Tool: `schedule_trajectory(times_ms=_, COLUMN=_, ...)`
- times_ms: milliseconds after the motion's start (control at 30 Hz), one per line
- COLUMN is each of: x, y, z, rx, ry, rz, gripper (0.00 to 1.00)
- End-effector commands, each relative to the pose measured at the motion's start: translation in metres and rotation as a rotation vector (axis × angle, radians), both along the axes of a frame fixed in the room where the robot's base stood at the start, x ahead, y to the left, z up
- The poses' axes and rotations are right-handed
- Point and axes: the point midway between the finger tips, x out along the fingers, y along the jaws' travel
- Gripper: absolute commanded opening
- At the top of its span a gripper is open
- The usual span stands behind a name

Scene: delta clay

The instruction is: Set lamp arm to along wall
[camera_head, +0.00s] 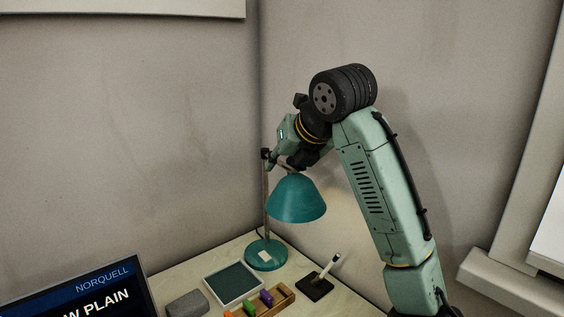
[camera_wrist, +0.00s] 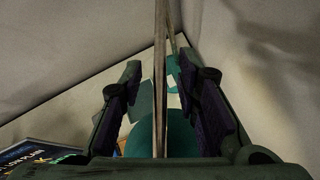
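A teal desk lamp stands in the corner of the desk. Its round base (camera_head: 266,258) carries a thin upright post (camera_head: 266,205), and its teal shade (camera_head: 296,202) hangs to the right of the post. My gripper (camera_wrist: 159,64) is at the top of the lamp, above the shade. In the wrist view the lamp arm (camera_wrist: 160,100) is a thin bar running between my two fingers, with visible gaps on both sides. The fingers are open. The shade (camera_wrist: 182,138) shows below the bar. In the head view my gripper hides most of the lamp arm.
Two walls meet behind the lamp. On the desk are a dark-topped tray (camera_head: 231,283), a grey block (camera_head: 187,304), a wooden holder with coloured pieces (camera_head: 282,299), and a pen on a black stand (camera_head: 315,288). A screen (camera_head: 85,300) stands front left.

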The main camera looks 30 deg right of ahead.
Motion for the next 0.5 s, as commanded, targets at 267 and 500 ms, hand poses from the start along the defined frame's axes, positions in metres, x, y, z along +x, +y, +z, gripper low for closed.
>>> schedule_trajectory(times_ms=267, x=0.0049, y=-0.0002, z=-0.0048, rx=0.0, ry=-0.001, rz=0.001, gripper=0.3)
schedule_trajectory(times_ms=500, x=0.0046, y=-0.0002, z=-0.0046, rx=0.0, ry=-0.001, rz=0.001, gripper=0.2)
